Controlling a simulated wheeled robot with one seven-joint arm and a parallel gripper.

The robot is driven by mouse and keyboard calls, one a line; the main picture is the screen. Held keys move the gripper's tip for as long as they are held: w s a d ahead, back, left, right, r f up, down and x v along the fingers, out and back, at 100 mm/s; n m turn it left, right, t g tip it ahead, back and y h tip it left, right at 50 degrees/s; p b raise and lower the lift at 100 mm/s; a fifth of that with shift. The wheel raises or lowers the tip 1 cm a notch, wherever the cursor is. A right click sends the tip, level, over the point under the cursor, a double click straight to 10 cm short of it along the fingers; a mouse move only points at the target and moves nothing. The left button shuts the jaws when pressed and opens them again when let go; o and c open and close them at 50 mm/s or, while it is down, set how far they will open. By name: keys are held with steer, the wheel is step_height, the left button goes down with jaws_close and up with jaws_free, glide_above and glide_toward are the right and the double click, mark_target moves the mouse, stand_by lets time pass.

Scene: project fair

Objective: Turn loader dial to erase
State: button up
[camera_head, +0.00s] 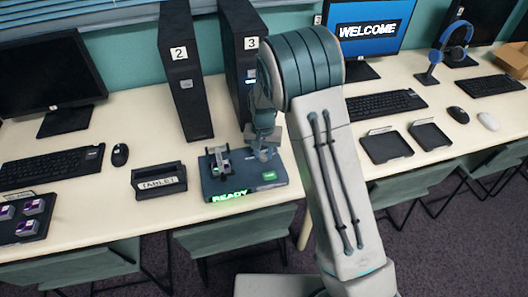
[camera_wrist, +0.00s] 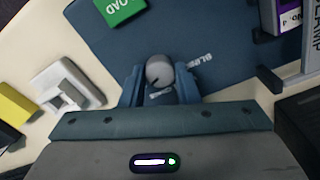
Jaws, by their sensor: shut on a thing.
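The loader (camera_head: 232,185) is a flat dark blue box on the table, with a lit green READY sign (camera_head: 229,196) on its front. Its grey round dial (camera_wrist: 159,70) sits between the two blue fingers of my gripper (camera_wrist: 160,84) in the wrist view. The gripper is shut on the dial. A short dark mark shows on the dial's lower left. White lettering (camera_wrist: 196,62) lies to its right, and another label below it is partly hidden by the gripper. In the head view my gripper (camera_head: 263,143) is over the loader's back right, and the dial is hidden.
A green button (camera_wrist: 120,8) and a clamp (camera_wrist: 300,62) beside a purple cartridge (camera_wrist: 287,14) are near the dial. Black towers 2 (camera_head: 185,80) and 3 (camera_head: 236,60) stand behind. A TABLET holder (camera_head: 159,182) is left of the loader.

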mark_target(263, 155)
stand_by(0.4)
steer(key=o, duration=1)
steer(key=shift+c, duration=0.2)
steer(key=shift+r, duration=0.1)
step_height(263, 155, up, 14)
